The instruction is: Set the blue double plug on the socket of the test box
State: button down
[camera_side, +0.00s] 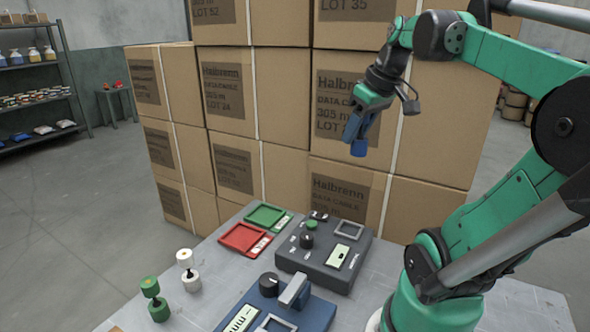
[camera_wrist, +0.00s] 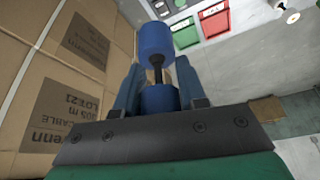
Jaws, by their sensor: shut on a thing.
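My gripper (camera_side: 362,122) is raised high above the table, in front of the stacked cartons, and is shut on the blue double plug (camera_side: 358,148). In the wrist view the plug (camera_wrist: 156,40) shows as two blue cylinders joined by a thin dark neck; the near cylinder sits between the blue fingers of the gripper (camera_wrist: 158,88). A dark grey box (camera_side: 318,262) with a knob, a green button and a square grey frame (camera_side: 349,229) stands on the table, below and apart from the plug. A blue box (camera_side: 258,302) in front also has a knob and a square frame. I cannot tell which is the test box.
A green double plug (camera_side: 152,300) and a white one (camera_side: 187,271) stand at the table's left. Stacked cartons (camera_side: 285,180) form a wall close behind the table.

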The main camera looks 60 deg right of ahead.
notch_tip(320, 180, down, 17)
jog(key=shift+r, duration=0.1)
dwell(0.6)
jog(key=shift+f, duration=0.2)
jog(key=c, duration=0.5)
grip_release()
jog(key=shift+f, duration=0.1)
